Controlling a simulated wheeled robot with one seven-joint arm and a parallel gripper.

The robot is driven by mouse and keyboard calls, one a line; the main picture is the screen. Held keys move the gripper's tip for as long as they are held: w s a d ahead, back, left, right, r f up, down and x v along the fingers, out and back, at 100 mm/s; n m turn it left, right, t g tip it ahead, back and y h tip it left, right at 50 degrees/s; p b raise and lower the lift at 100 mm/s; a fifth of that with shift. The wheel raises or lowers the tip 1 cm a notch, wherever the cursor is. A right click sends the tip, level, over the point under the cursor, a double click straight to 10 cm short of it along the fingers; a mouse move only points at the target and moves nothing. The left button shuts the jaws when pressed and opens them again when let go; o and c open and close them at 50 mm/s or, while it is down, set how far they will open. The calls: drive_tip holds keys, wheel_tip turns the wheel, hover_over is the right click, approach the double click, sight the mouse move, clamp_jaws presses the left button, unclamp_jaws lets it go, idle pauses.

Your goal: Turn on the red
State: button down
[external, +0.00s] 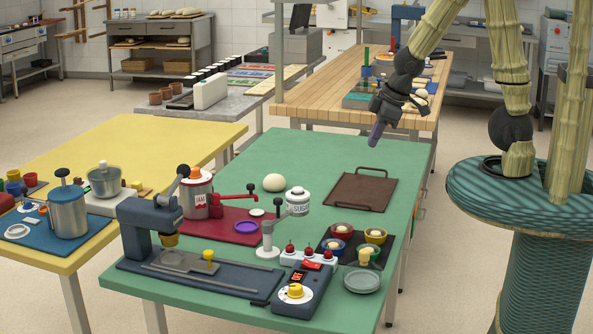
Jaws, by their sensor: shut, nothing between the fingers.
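My gripper (376,134) is shut and empty, pointing down above the far right part of the green table (330,150). It is well away from the items at the table's near end. The picture is too small to tell the state of the switches. No other thing in view is plainly marked as "the red".
A jam dispenser (197,195) with a red lever stands on a red mat (220,232). A dark blue press (150,225), a sugar jar (298,202) and small bowls (341,231) crowd the near end. A brown tray (355,190) lies nearer my gripper. The table's far end is clear.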

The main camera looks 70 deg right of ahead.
drive_tip(key=w+a+f+n+t+y+b, duration=0.2)
drive_tip(key=w+a+f+n, duration=0.1)
drive_tip(key=w+a+n, duration=0.15)
drive_tip(key=a+f+n+g+y+b, duration=0.1)
drive_tip(key=a+f+n+y, duration=0.1)
drive_tip(key=a+n, duration=0.4)
drive_tip(key=a+f+n+g+y+b, duration=0.1)
drive_tip(key=a+f+n+g+y, duration=0.1)
drive_tip(key=a+n+y, duration=0.3)
drive_tip(key=a+f+n, duration=0.1)
drive_tip(key=a, duration=0.2)
drive_tip(key=shift+s+a+f+y+b, duration=0.2)
drive_tip(key=shift+s+a+y+b, duration=0.1)
drive_tip(key=shift+b, duration=0.05)
drive_tip(key=b, duration=0.1)
hover_over(305, 264)
drive_tip(key=s+d, duration=0.3)
drive_tip(key=f, duration=0.6)
drive_tip(key=shift+w+d+f, duration=0.1)
drive_tip(key=shift+d+f, duration=0.05)
drive_tip(key=shift+d, duration=0.05)
drive_tip(key=f, duration=0.2)
drive_tip(key=w+f, duration=0.1)
drive_tip(key=shift+w+a, duration=0.1)
drive_tip(key=shift+a, duration=0.15)
drive_tip(key=shift+w+f, duration=0.25)
drive_tip(key=shift+f, duration=0.3)
